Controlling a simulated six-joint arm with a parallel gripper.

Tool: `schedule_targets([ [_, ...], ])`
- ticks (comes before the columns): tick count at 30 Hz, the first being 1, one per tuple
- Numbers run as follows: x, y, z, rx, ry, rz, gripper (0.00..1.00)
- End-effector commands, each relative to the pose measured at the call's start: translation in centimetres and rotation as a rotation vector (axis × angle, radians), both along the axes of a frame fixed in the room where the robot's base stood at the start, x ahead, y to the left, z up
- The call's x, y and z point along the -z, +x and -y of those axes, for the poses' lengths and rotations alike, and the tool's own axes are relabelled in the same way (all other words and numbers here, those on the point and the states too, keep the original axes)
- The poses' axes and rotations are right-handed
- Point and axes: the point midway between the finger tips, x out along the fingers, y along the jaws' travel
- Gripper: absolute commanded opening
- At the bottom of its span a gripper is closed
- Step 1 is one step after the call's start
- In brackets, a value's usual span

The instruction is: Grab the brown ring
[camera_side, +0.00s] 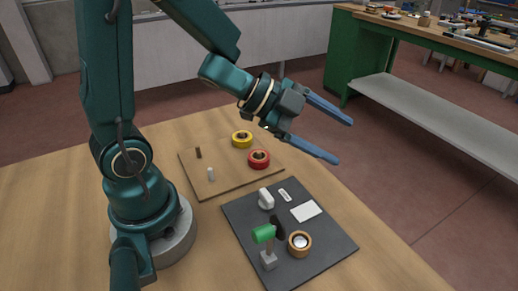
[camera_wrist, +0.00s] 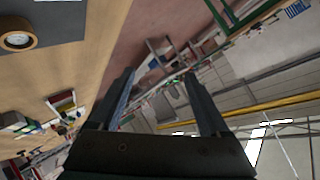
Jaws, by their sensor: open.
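The brown ring (camera_side: 300,253) lies on the dark grey mat (camera_side: 320,262), near its front right part, with a pale round centre. It also shows at the upper left edge of the wrist view (camera_wrist: 17,48). My gripper (camera_side: 343,141) is open and empty, with its two blue fingers spread apart. It is high above the table, up and to the right of the ring, pointing out past the table edge. In the wrist view my gripper (camera_wrist: 159,73) has nothing between its fingers.
A green workbench (camera_side: 350,50) stands farther back.

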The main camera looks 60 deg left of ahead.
Motion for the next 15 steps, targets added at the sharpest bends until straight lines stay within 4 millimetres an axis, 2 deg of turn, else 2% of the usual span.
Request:
schedule_targets([
  [1,1.9,-1.0,0.6,0.081,-0.026,-0.062,0.80],
  [6,6.3,-5.8,2.1,0.331,-0.155,-0.255,0.80],
  [10,8.5,-9.2,2.3,0.439,-0.262,-0.390,0.80],
  [12,9.6,-10.3,2.1,0.453,-0.300,-0.444,0.80],
  [15,10.6,-11.0,1.9,0.437,-0.334,-0.492,0.80],
])
